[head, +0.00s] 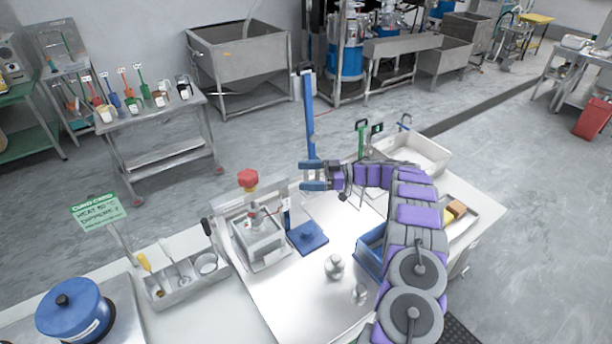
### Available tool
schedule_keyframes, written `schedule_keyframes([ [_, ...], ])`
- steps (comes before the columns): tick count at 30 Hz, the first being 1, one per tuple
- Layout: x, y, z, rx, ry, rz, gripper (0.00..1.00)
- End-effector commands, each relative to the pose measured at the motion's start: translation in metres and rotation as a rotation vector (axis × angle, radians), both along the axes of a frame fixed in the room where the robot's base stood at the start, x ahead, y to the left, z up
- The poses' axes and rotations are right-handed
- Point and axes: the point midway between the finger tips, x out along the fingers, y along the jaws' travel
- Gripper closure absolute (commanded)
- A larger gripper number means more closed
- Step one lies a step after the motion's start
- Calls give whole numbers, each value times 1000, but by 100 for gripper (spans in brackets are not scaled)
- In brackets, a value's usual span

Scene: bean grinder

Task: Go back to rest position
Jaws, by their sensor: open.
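My gripper (313,175) is in the middle of the head view, at the end of my purple and grey arm, which reaches in from the lower right and bends left. The two blue-tipped fingers point left and stand apart, with nothing seen between them. The gripper is over the far part of the metal worktable (308,276). A metal grinder-like device with a red knob (248,180) stands to its lower left. A flat blue pad (308,237) lies below it. A tall blue-handled tool (308,115) shows just behind the fingers; I cannot tell its distance.
A blue bin (370,252) is partly hidden by my arm. Small metal vessels (334,267) stand near the front. A white tub (425,152) and a tray (463,222) are at the right. A blue pot (73,308) and a divided metal caddy (182,280) are at the left. Open floor lies behind.

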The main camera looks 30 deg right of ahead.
Motion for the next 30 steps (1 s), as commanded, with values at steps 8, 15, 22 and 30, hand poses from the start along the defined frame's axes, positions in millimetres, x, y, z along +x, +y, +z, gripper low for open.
schedule_keyframes([
  [8,0,0,0,0,0,0,7],
  [15,36,1,26,-50,-39,-110,7],
  [22,109,-1,93,-168,-111,-407,7],
  [30,150,-11,164,-286,-114,-770,7],
])
